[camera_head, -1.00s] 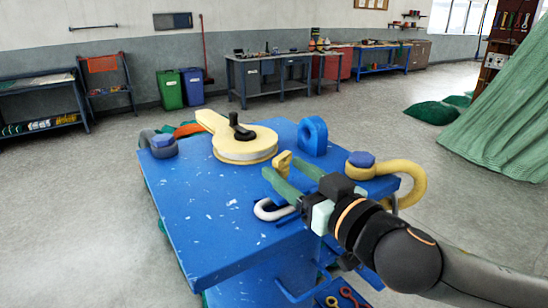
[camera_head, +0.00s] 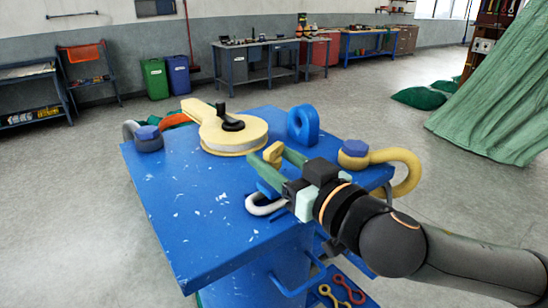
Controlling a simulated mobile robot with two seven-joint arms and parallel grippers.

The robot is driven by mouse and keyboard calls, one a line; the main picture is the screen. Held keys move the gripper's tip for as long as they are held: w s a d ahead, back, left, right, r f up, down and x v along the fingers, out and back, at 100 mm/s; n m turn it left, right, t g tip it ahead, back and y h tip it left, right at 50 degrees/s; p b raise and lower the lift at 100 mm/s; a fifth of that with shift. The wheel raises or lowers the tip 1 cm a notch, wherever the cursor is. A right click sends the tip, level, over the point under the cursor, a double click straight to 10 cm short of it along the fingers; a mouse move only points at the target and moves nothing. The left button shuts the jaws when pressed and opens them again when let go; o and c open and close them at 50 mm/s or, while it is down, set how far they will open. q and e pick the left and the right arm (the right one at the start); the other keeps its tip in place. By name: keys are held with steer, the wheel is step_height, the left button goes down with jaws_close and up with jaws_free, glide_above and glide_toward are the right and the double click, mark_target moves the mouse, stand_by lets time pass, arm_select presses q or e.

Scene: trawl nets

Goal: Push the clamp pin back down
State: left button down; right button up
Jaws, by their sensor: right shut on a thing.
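My right gripper (camera_head: 268,156) reaches in from the right over the blue bench top. Its two green fingers are shut on a small yellow piece (camera_head: 273,152), which looks like the head of the clamp pin. Its lower part is hidden by the fingers, so I cannot tell how deep it sits. A small blue part shows just under the fingers. A round yellow clamp or pulley block (camera_head: 215,126) with a black knob (camera_head: 231,123) lies behind and to the left. My left gripper is not in view.
The blue bench top (camera_head: 195,230) is bare at its front left. A blue ring lug (camera_head: 303,126) stands behind the gripper. A yellow shackle (camera_head: 400,165) is at the right edge, a grey one (camera_head: 130,131) at the left, and a white loop (camera_head: 262,208) under the gripper.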

jaws_close()
step_height(320, 180, down, 3)
steer(key=shift+f+b, duration=0.15)
steer(key=shift+b, duration=1.05)
steer(key=o, duration=0.6)
jaws_free()
steer(key=shift+w, duration=0.1)
